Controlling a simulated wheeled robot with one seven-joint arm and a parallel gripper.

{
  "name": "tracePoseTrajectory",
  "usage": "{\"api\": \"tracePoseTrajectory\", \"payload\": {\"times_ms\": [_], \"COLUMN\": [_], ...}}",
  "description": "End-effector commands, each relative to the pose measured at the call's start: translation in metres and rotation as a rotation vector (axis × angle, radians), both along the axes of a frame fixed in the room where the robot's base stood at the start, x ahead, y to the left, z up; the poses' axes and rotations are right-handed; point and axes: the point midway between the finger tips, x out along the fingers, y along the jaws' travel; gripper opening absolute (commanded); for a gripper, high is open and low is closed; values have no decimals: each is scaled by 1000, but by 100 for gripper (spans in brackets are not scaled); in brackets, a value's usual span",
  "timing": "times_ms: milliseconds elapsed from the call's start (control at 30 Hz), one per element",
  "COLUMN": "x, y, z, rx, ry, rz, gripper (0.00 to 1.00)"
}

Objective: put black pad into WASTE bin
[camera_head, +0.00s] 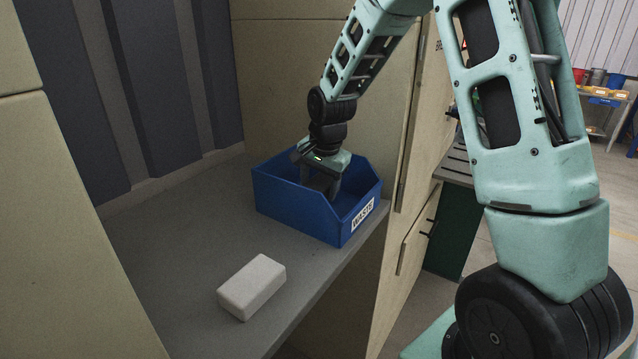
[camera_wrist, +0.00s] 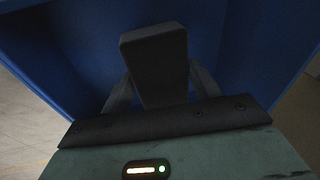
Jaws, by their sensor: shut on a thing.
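The blue WASTE bin (camera_head: 300,212) stands on the grey bench, with its white WASTE label on the front right side. My gripper (camera_head: 321,188) points down inside the bin's opening. In the wrist view my gripper (camera_wrist: 160,88) is shut on the black pad (camera_wrist: 155,62), which sits between the two fingers with blue bin walls (camera_wrist: 60,50) around it. In the head view the black pad is hard to tell from the dark fingers. Whether the pad touches the bin floor cannot be told.
A white block (camera_head: 251,287) lies on the grey bench (camera_head: 180,240) in front of the bin. The bin stands close to the bench's right edge and a beige cabinet wall (camera_head: 290,80) rises behind it. The bench left of the bin is clear.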

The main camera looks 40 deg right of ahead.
Motion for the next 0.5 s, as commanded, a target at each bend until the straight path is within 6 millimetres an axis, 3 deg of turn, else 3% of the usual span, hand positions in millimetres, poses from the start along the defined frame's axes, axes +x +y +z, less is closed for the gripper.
{"api": "tracePoseTrajectory", "payload": {"times_ms": [267, 300, 333, 367, 500], "x": [0, 0, 0, 0, 0], "y": [0, 0, 0, 0, 0], "z": [-5, -5, -5, -5, -5], "rx": [0, 0, 0, 0, 0], "ry": [0, 0, 0, 0, 0], "rz": [1, 1, 0, 0, 0], "gripper": [28, 70, 78, 84, 84]}}
